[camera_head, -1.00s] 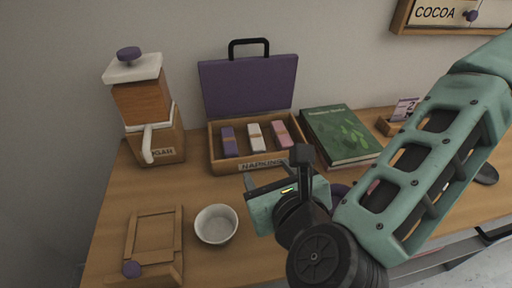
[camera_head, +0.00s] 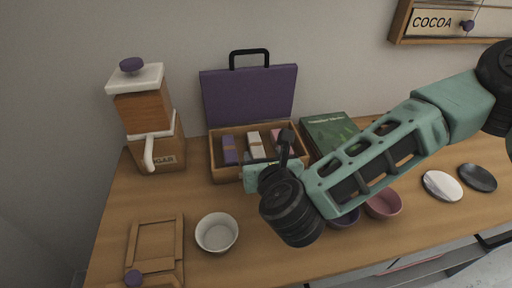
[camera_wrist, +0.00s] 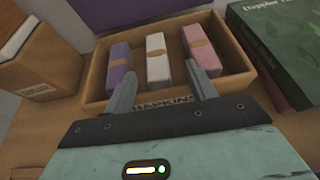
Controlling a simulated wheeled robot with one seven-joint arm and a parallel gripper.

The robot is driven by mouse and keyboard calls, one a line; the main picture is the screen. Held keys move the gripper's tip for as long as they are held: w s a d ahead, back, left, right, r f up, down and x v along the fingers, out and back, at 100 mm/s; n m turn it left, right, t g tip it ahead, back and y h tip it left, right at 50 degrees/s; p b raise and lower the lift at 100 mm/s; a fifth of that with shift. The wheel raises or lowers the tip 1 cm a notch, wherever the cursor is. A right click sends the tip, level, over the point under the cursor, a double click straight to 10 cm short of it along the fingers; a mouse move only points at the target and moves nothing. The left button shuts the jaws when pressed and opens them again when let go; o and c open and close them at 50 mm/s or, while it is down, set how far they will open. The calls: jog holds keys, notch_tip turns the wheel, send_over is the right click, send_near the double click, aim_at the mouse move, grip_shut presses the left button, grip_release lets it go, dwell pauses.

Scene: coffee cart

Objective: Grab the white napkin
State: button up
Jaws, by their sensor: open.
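The white napkin (camera_wrist: 157,58) is a folded bundle with a tan band, standing in the middle of the open napkin box (camera_wrist: 97,107). It also shows in the head view (camera_head: 254,141). A purple napkin (camera_wrist: 119,64) is on its left and a pink napkin (camera_wrist: 201,50) on its right. My gripper (camera_wrist: 160,82) is open and empty at the front of the box. Its two fingers point toward the napkins, one to each side of the white one's near end. In the head view my gripper hides the box's front right part.
The purple lid (camera_head: 249,95) stands open behind the box. A green book (camera_head: 330,132) lies close on the right, and the sugar dispenser (camera_head: 146,110) stands on the left. A white bowl (camera_head: 217,232) and a pink bowl (camera_head: 384,205) are nearer the front.

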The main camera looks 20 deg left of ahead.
aim_at(257, 149)
jog(key=p+x, duration=0.1)
jog(key=x, duration=0.4)
jog(key=shift+a, duration=0.2)
jog(key=shift+c, duration=0.3)
jog(key=c, duration=1)
